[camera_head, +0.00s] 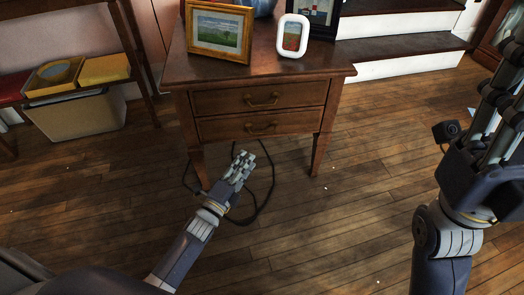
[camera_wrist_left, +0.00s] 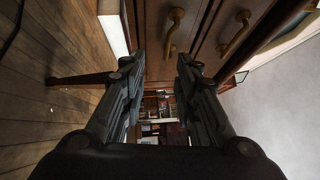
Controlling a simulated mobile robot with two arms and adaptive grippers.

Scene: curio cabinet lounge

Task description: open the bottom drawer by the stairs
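A small wooden side table (camera_head: 180,65) with two shut drawers stands beside the stairs. The bottom drawer (camera_head: 222,129) has a brass handle (camera_head: 262,128); the top drawer (camera_head: 222,102) has a similar one. My left gripper (camera_head: 242,163) is in front of and below the bottom drawer, apart from its handle. In the left wrist view, the left gripper (camera_wrist_left: 162,62) is open with nothing between its fingers. Two brass handles show ahead; the one nearer the floor side is the bottom handle (camera_wrist_left: 173,28). My right gripper (camera_head: 502,85) is raised at the right, partly cut off by the frame.
The stairs (camera_head: 400,45) rise behind the table to the right. Picture frames (camera_head: 218,55) (camera_head: 293,36) stand on the tabletop. A dark cable (camera_head: 268,190) lies on the floor near my left gripper. A shelf with boxes (camera_head: 80,115) stands left. The front floor is mostly clear.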

